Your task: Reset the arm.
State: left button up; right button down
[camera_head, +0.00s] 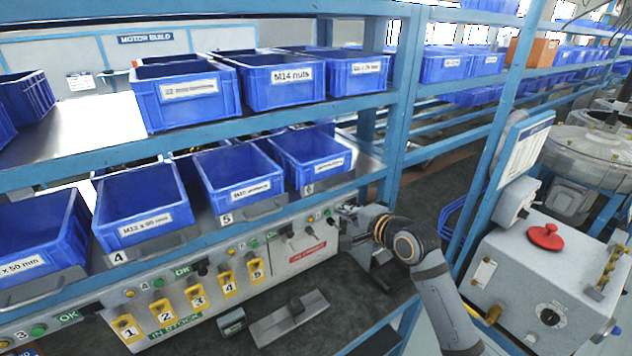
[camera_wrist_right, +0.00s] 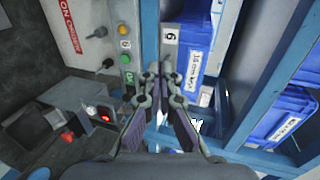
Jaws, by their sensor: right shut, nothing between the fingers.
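My right arm comes in from the lower right in the head view. Its gripper (camera_head: 347,212) is at the right end of the grey control panel, just below the lower shelf. In the right wrist view the fingers of the right gripper (camera_wrist_right: 161,76) are together with nothing between them. They point toward the shelf post and the number 6 label. My left gripper is not in view.
Blue bins (camera_head: 140,205) stand on the lower shelf, and more, such as the M14 nuts bin (camera_head: 280,80), on the upper shelf. The panel (camera_head: 290,250) carries buttons and yellow number tags. A grey box with a red button (camera_head: 546,236) stands at right.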

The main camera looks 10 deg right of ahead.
jog(key=s+f+n+g+h, duration=0.3)
jog(key=s+f+n+g, duration=0.3)
jog(key=s+f, duration=0.7)
jog(key=s+d+f+n+g+h, duration=0.2)
jog(key=s+f+n, duration=0.3)
jog(key=s, duration=0.4)
jog(key=s+d+f+n+g+h, duration=0.15)
jog(key=s+f+n, duration=0.3)
jog(key=s, duration=0.45)
jog(key=s+d+f+g+b, duration=0.1)
jog(key=d+f+g, duration=0.15)
jog(key=f, duration=2.55)
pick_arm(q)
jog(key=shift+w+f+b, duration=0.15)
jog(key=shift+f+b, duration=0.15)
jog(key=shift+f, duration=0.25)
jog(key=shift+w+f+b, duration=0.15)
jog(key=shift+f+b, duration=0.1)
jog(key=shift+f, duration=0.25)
pick_arm(e)
jog(key=s+d+f+m, duration=0.1)
jog(key=s+f, duration=1.6)
jog(key=s, duration=0.2)
jog(key=shift+d+g+y, duration=0.3)
jog(key=shift+d+y, duration=0.05)
